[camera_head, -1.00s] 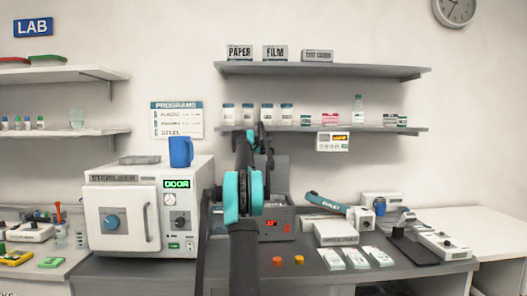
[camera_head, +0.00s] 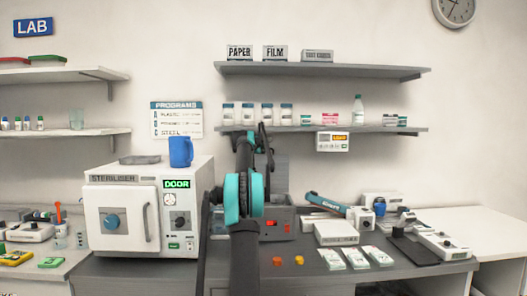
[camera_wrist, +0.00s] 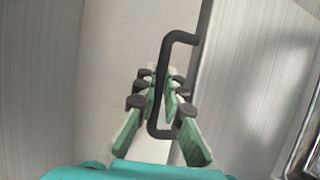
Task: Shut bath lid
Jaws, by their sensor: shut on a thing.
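The bath is a grey metal box (camera_head: 279,228) with red lights on its front, on the dark bench behind my arm. Its lid (camera_head: 280,172) stands raised at the back, partly hidden by my arm. In the wrist view, a brushed-metal panel of the bath (camera_wrist: 245,80) carries a black bar handle (camera_wrist: 157,105). My gripper (camera_wrist: 163,85) has its green-padded fingers on both sides of this handle and is shut on it. In the head view, my gripper is largely hidden behind my own arm, near the top of the lid.
The white steriliser (camera_head: 145,215) stands left of the bath, with a blue jug (camera_head: 181,151) on top. A shelf (camera_head: 330,130) with jars runs above and behind. White boxes, packets and devices crowd the bench right of the bath. Orange and red knobs (camera_head: 288,261) sit in front.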

